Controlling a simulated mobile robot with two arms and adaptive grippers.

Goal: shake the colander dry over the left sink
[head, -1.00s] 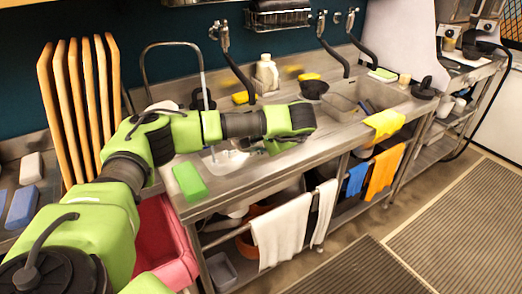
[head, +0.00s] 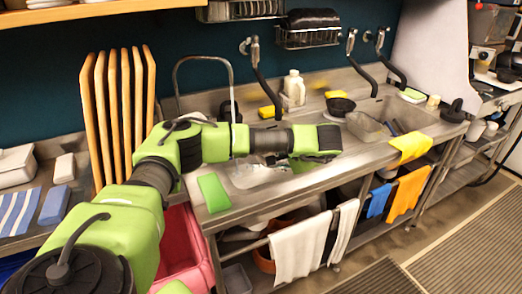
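My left arm reaches in from the left across the counter, and my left gripper (head: 312,150) is over the right part of the left sink (head: 245,181). Its fingers are mostly hidden, so I cannot tell if it is open or shut or whether it holds anything. Something pale and shiny lies in the left sink below the arm, too unclear to name. I cannot make out a colander for certain. A dark round bowl-like vessel (head: 340,106) stands behind the sinks. My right gripper is not in view.
A tall curved faucet (head: 203,58) rises behind the left sink. A green block (head: 213,193) lies on its front left rim. Upright wooden boards (head: 120,115) stand left; towels (head: 298,250) hang in front.

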